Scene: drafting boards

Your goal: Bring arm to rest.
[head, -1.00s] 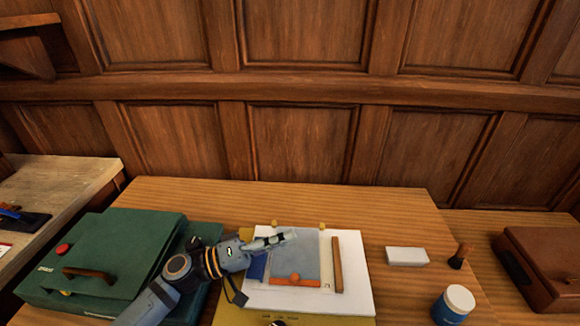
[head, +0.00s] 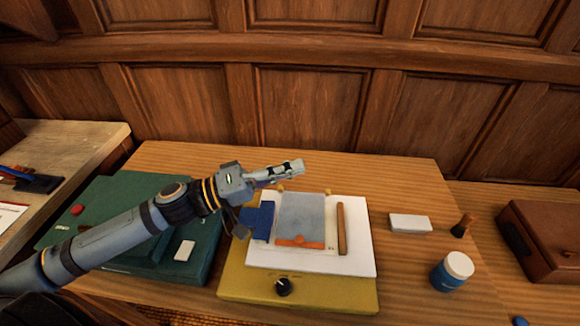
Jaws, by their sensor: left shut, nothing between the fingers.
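My left arm comes in from the left over the green case. My left gripper (head: 287,171) is shut and empty. In the picture it lies over the back edge of the drafting board, above the grey sheet's top end. My right gripper is not in view. The yellow drafting board (head: 330,297) lies on the wooden table with a white sheet (head: 358,262) on it. On the white sheet lie a grey sheet (head: 300,217) with an orange strip (head: 299,243) at its lower edge, a brown wooden stick (head: 341,228) and a blue piece (head: 258,222), partly hidden.
The green case (head: 120,190) sits left, partly hidden under my arm. To the right stand a white block (head: 410,223), a small brush (head: 463,225), a blue jar with a white lid (head: 453,271) and a brown case (head: 548,245). A panelled wall (head: 300,105) closes the back.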

